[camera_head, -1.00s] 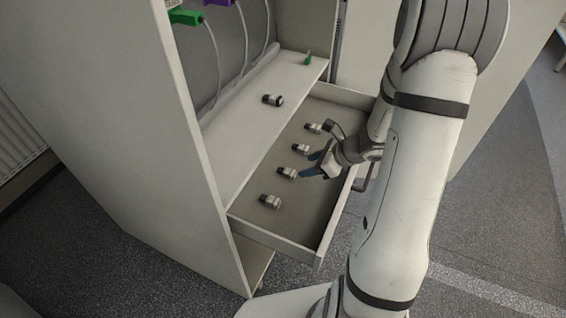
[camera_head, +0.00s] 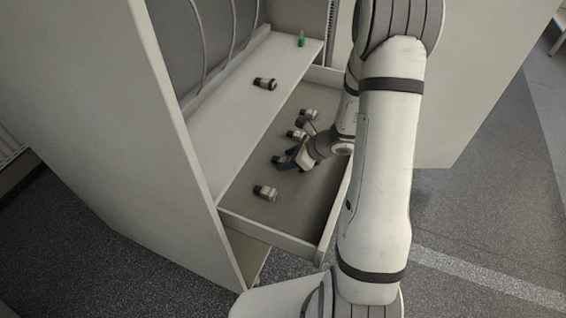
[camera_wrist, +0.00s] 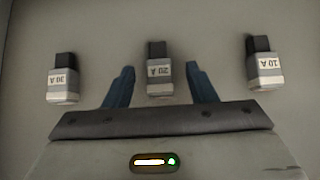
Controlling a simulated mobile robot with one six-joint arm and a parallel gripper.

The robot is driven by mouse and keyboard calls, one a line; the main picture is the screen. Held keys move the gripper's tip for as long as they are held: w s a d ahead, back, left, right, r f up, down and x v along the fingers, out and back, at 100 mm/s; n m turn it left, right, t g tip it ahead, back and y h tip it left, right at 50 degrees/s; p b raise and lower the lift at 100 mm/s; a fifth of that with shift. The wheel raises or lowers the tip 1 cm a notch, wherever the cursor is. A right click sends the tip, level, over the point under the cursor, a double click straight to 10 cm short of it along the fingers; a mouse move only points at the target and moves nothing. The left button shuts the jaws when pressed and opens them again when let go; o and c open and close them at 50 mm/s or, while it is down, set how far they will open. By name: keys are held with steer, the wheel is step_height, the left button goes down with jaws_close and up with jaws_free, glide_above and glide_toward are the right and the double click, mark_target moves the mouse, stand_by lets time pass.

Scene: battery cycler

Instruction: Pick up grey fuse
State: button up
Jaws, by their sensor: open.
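Several grey-white fuses with dark ends lie in the open drawer (camera_head: 317,205). In the wrist view, a fuse marked 20 A (camera_wrist: 160,72) lies between the fingers of my gripper (camera_wrist: 159,70), with gaps on both sides. A fuse marked 30 A (camera_wrist: 63,80) lies to the left and one marked 10 A (camera_wrist: 264,64) to the right, both outside the fingers. In the head view, my open gripper (camera_head: 285,163) is low in the drawer, at the fuse (camera_head: 278,159) second from the front. I cannot tell which fuse the task calls grey.
Another fuse (camera_head: 265,83) lies on the shelf (camera_head: 215,135) beside the drawer. A small green object (camera_head: 301,39) stands at the shelf's far end. The cabinet side wall (camera_head: 110,120) rises at the left. The drawer walls bound the space around my gripper.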

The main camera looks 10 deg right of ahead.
steer(key=shift+w+a+f, duration=0.1)
steer(key=shift+a+f, duration=0.15)
steer(key=shift+c, duration=0.2)
steer(key=c, duration=1)
steer(key=shift+o, duration=0.2)
step_height(320, 180, up, 10)
steer(key=p, duration=0.2)
